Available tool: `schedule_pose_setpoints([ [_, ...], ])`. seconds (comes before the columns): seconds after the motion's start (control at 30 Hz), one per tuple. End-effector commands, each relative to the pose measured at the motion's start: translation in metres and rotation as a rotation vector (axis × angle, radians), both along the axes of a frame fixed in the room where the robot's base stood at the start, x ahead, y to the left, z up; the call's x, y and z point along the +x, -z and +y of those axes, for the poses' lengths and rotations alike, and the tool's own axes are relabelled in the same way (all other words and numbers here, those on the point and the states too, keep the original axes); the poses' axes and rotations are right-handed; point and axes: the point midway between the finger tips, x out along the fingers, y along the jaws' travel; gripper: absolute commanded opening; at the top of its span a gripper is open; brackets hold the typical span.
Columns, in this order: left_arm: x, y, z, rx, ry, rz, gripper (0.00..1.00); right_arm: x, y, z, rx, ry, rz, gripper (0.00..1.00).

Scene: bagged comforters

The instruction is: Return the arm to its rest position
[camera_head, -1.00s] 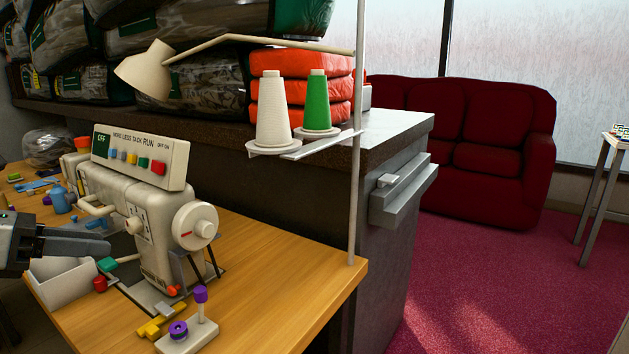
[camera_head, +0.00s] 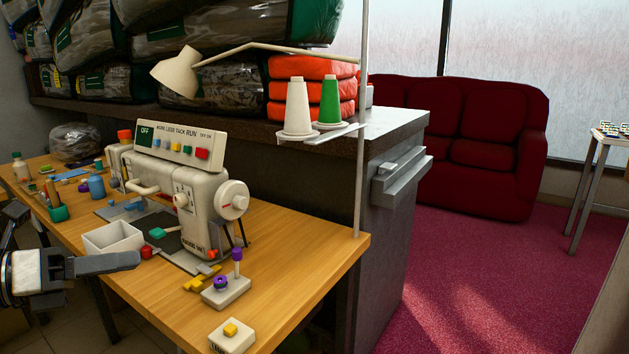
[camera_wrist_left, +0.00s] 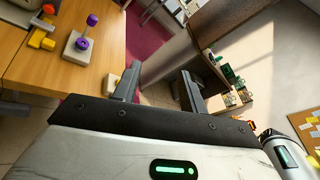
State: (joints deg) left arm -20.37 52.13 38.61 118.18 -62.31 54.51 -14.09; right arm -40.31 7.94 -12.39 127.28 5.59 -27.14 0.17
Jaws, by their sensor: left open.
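My left gripper (camera_head: 105,263) comes in from the left in the head view, just off the near left edge of the wooden table (camera_head: 290,258). It points to the right, below and in front of the white sewing machine (camera_head: 195,190). In the left wrist view my left gripper (camera_wrist_left: 160,82) shows two dark fingers spread apart with nothing between them. Floor and part of the table show beyond the fingers. My right gripper is not in view.
A white open box (camera_head: 112,238), a bobbin stand (camera_head: 226,290) and a small block with a yellow button (camera_head: 231,336) sit on the table. A thread stand pole (camera_head: 359,200) rises at the right edge. Red carpet (camera_head: 470,280) lies open at right.

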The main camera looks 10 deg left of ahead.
Motion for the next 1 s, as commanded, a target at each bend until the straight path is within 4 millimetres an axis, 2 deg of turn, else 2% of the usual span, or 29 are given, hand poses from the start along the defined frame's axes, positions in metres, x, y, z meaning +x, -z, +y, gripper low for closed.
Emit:
schedule_pose_setpoints([
  [0.17, 0.004, 0.017, -0.018, -0.418, -0.073, 0.095, 0.42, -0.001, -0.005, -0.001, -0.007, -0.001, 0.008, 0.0],
  [0.27, 0.006, 0.035, -0.024, -0.703, -0.155, 0.185, 0.42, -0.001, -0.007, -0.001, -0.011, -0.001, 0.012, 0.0],
  [0.33, 0.007, 0.055, -0.028, -0.943, -0.244, 0.282, 0.42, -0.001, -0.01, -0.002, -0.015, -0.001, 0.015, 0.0],
  [0.37, 0.007, 0.068, -0.03, -1.059, -0.295, 0.335, 0.42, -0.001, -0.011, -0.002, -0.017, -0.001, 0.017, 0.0],
  [0.47, -0.002, 0.13, -0.047, -1.487, -0.522, 0.589, 0.42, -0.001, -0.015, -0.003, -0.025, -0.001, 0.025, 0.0],
  [0.5, -0.01, 0.157, -0.059, -1.629, -0.616, 0.7, 0.42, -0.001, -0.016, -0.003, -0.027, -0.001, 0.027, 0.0],
  [0.6, -0.035, 0.211, -0.099, -1.885, -0.822, 0.961, 0.42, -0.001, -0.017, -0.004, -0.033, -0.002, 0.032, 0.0],
  [0.7, -0.061, 0.245, -0.141, -2.035, -0.977, 1.186, 0.42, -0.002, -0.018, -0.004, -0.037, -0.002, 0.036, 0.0],
  [0.8, -0.082, 0.264, -0.175, -2.11, -1.082, 1.352, 0.42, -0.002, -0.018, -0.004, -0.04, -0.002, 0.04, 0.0],
  [0.9, -0.094, 0.272, -0.195, -2.144, -1.14, 1.451, 0.42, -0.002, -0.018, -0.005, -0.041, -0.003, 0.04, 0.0],
  [1.0, -0.099, 0.274, -0.202, -2.155, -1.161, 1.489, 0.42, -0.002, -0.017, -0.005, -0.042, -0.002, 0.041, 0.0],
])
